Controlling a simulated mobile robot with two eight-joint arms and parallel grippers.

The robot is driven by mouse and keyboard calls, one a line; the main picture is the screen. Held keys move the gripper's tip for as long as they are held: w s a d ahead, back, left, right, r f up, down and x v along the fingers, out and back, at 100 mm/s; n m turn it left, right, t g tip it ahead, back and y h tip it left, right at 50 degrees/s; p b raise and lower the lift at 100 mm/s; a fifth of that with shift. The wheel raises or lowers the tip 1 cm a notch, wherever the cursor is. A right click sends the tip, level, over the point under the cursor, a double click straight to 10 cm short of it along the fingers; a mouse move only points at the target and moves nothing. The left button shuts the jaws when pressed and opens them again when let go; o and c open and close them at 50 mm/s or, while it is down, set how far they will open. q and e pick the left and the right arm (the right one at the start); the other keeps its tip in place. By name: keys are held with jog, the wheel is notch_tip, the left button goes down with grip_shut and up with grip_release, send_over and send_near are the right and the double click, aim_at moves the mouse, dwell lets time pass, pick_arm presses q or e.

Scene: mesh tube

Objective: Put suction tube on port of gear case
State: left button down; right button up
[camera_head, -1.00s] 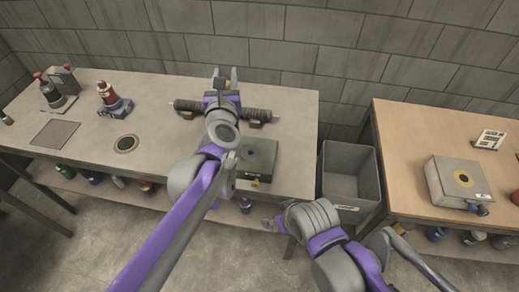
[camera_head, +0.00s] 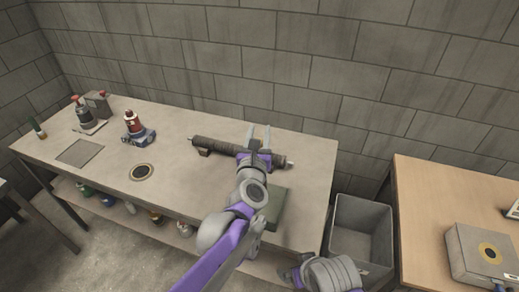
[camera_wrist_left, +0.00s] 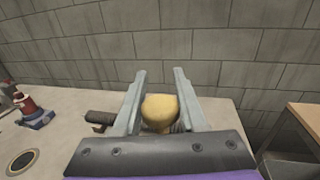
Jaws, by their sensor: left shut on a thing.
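The suction tube (camera_head: 225,149), dark and ribbed, lies level near the back of the left table, its left part over a small tan block. My left gripper (camera_head: 258,136) is across the tube's right part and shut on it, fingers pointing to the wall. In the left wrist view a rounded yellow piece (camera_wrist_left: 160,112) sits between the fingers (camera_wrist_left: 159,95); the dark tube (camera_wrist_left: 100,118) shows to the left. The likely gear case is the grey box (camera_head: 465,262) with a yellow-ringed dark port (camera_head: 489,253) on the right table. My right gripper is out of view.
A grey-green box (camera_head: 276,212) stands on the left table, partly behind my left arm. A red bottle in a blue holder (camera_head: 138,133) and a dark ring (camera_head: 142,172) are further left. A grey bin (camera_head: 360,238) stands between the left table (camera_head: 90,125) and wooden table (camera_head: 425,195).

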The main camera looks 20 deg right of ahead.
pick_arm(q)
jog(key=shift+f, duration=1.9)
jog(key=shift+f, duration=0.15)
jog(key=shift+c, duration=2.3)
grip_release()
